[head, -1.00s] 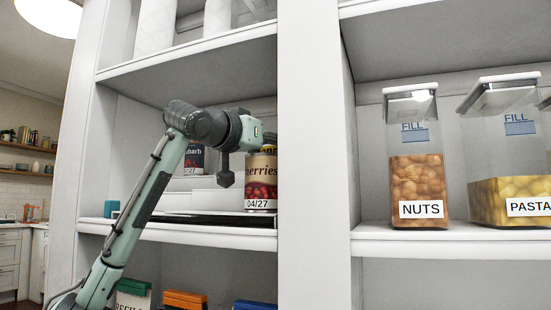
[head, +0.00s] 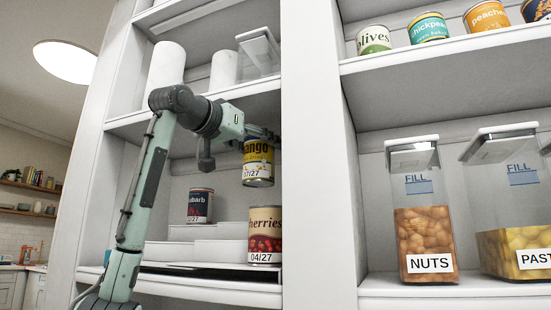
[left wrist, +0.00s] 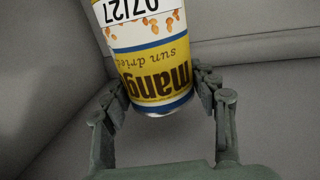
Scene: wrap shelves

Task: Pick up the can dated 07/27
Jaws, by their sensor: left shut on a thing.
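The mango can (head: 258,163) is yellow, blue and white, with a date label partly hidden in the head view. In the left wrist view the can (left wrist: 155,60) appears upside down in the picture, and its label reads 07/27. My left gripper (head: 262,135) is shut on the can and holds it up in the air, above the cherries can. In the left wrist view the fingers (left wrist: 160,88) are on both sides of the can. My right gripper is in neither view.
A cherries can (head: 265,236) dated 04/27 stands below the held can. A rhubarb can (head: 200,205) stands on white steps (head: 210,245) behind. The upper shelf (head: 190,108) is close above my left arm. A white upright (head: 318,150) stands right of the gripper.

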